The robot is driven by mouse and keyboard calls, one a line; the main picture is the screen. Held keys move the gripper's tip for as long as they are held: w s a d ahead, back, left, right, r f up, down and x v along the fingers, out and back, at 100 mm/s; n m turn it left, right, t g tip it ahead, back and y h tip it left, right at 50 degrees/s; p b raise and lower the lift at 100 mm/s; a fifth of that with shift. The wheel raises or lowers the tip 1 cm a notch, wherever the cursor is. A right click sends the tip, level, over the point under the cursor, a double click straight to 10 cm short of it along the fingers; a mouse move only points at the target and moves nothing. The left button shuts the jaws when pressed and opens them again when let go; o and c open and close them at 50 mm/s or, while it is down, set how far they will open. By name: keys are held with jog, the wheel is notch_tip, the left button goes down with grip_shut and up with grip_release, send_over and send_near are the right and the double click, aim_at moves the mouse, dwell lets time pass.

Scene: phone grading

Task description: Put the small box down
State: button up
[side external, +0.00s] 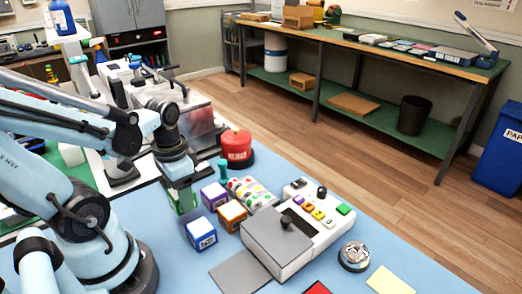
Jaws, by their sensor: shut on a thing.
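My gripper (183,205) points down at the left part of the blue work surface. It is shut on a small green box (183,201), which shows only partly between the fingers. I cannot tell whether this box touches the surface. To its right stand several other small boxes: a purple one (214,196), an orange one (232,215) and a blue one with a white front (201,234). These sit apart from my gripper, close to its right side.
Behind the boxes are white pieces with coloured dots (246,190) and a red dome (237,147). A grey-and-white device with coloured buttons (322,231) stands to the right. The blue surface (165,255) is clear at the front left.

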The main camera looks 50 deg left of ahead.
jog(key=shift+a+f, duration=0.1)
jog(key=shift+f, duration=2)
jog(key=shift+f, duration=0.1)
jog(key=o, duration=1.1)
jog(key=shift+r, duration=0.2)
jog(key=shift+r, duration=5.85)
jog(key=w+d+t, duration=0.2)
jog(key=w, duration=0.1)
jog(key=w+d+t, duration=0.2)
jog(key=w+d, duration=0.1)
jog(key=w, duration=0.1)
jog(key=w+d+r+t, duration=0.1)
jog(key=w+d+t, duration=0.1)
jog(key=w+t, duration=0.1)
jog(key=shift+w+d, duration=0.3)
